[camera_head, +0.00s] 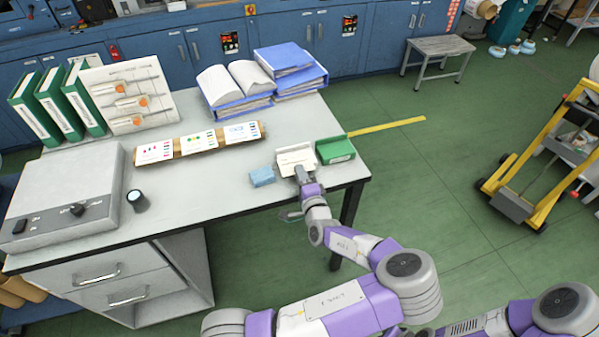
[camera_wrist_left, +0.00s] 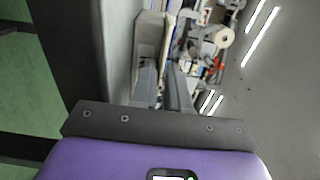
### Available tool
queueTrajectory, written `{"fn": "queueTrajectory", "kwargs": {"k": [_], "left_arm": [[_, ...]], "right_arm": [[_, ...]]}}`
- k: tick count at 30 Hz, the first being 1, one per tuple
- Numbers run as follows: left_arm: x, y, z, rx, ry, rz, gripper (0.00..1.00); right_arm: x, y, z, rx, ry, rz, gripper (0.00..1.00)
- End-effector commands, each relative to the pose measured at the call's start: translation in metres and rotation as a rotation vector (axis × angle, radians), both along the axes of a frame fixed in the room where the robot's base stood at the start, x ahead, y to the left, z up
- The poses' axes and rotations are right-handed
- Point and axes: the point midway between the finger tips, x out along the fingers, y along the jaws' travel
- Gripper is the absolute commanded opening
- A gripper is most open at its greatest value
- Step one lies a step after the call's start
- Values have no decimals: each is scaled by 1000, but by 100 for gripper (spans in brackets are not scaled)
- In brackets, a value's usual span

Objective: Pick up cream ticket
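The cream ticket (camera_head: 296,157) appears as a pale cream piece at the right front part of the desk, between a blue block and a green box. My left gripper (camera_head: 302,174) is at its near edge, reaching in over the desk's front edge. In the left wrist view the two grey fingers (camera_wrist_left: 163,88) point at a pale block (camera_wrist_left: 150,35), with a narrow gap between them. I cannot tell whether the fingers touch the ticket. My right gripper is out of view; only part of that arm shows at the bottom right.
The blue block (camera_head: 262,176) lies just left of the ticket and the green box (camera_head: 335,150) just right. Ticket-like cards on a brown strip (camera_head: 210,140), blue binders (camera_head: 285,65) and a grey device (camera_head: 65,195) share the desk (camera_head: 200,195). A yellow cart (camera_head: 530,160) stands right.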

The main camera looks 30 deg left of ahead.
Motion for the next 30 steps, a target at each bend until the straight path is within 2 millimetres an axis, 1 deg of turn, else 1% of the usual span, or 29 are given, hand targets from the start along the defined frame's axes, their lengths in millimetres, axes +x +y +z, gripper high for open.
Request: {"fn": "queueTrajectory", "kwargs": {"k": [1, 5, 17, 20, 24, 26, 30], "left_arm": [[0, 0, 0, 0, 0, 0, 10], [0, 0, 0, 0, 0, 0, 0], [0, 0, 0, 0, 0, 0, 0], [0, 0, 8, 0, 0, 0, 0], [0, 0, 26, 1, 1, 0, 0], [0, 0, 28, 1, 1, 0, 0], [0, 0, 25, 0, 1, 0, 0]], "right_arm": [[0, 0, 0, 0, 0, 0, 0], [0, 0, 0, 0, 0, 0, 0], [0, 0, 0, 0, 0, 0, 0], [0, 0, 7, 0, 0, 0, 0], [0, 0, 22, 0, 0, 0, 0], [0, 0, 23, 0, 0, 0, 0], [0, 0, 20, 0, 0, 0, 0]]}}
